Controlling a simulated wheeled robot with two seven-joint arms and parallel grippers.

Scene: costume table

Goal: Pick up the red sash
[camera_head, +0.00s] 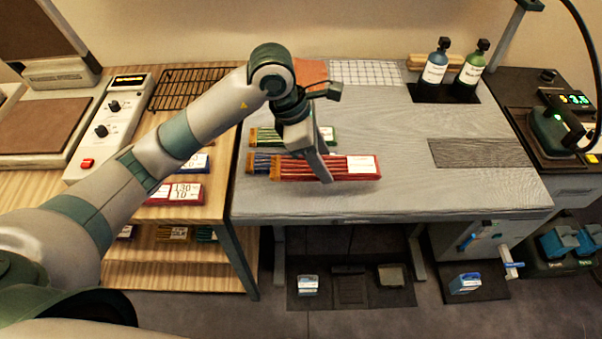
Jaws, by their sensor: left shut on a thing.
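The red sash (343,173) is a flat striped bundle with a white label at its right end, near the front left of the grey-topped table (400,204). My left gripper (322,170) reaches down over its middle and is shut on it. Part of the sash is hidden behind the finger. I cannot tell whether the sash is clear of the tabletop. A blue bundle (261,164) shows at its left end, partly covered. A green bundle (264,136) lies just behind, partly hidden by the gripper. My right gripper is not in view.
A dark mat (472,153) lies on the right of the table. A wooden side table with a control box (110,125) and black rack (190,88) is left. The table's front right is clear.

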